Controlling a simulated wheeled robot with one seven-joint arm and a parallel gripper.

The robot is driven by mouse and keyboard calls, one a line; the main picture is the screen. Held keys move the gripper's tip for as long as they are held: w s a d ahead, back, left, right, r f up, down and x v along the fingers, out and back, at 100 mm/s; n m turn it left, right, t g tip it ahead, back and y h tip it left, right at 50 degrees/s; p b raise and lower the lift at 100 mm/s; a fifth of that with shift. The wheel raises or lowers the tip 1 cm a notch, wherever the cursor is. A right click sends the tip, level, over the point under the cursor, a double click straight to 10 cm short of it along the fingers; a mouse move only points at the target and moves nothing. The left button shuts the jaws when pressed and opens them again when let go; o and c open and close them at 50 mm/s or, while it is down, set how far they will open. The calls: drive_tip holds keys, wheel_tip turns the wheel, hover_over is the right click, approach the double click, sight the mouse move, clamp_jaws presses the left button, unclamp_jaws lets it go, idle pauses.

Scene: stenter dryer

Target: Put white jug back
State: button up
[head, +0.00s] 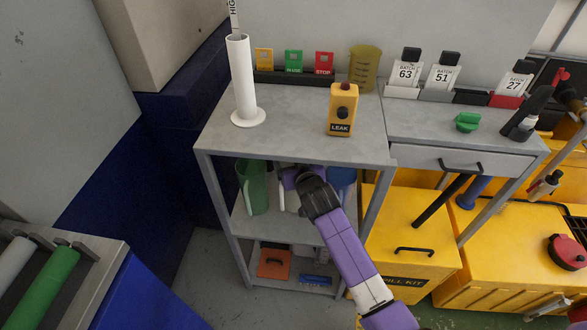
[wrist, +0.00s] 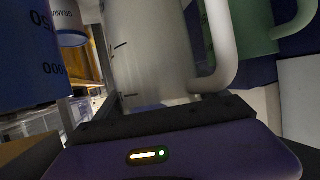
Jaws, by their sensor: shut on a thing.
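The white jug (wrist: 150,50) fills the middle of the wrist view, with its handle on its right side. In the head view only a pale sliver of it (head: 281,195) shows beside my gripper (head: 291,178); the rest is hidden by my arm and the cart top. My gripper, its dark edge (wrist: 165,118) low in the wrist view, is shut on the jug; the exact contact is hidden. The jug is at the cart's middle shelf (head: 262,226), between a green jug (head: 253,188) and a blue container (head: 342,180). I cannot tell whether its base touches the shelf.
The green jug (wrist: 245,30) and blue container (wrist: 28,60) stand close on either side. The cart top (head: 290,125) is just above my gripper and carries a yellow LEAK device (head: 342,110) and a white cylinder (head: 242,80). An orange box (head: 274,264) sits below.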

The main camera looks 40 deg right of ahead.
drive_tip(key=shift+f, duration=1.6)
drive_tip(key=shift+f, duration=0.2)
drive_tip(key=o, duration=2)
drive_tip(key=shift+r, duration=0.1)
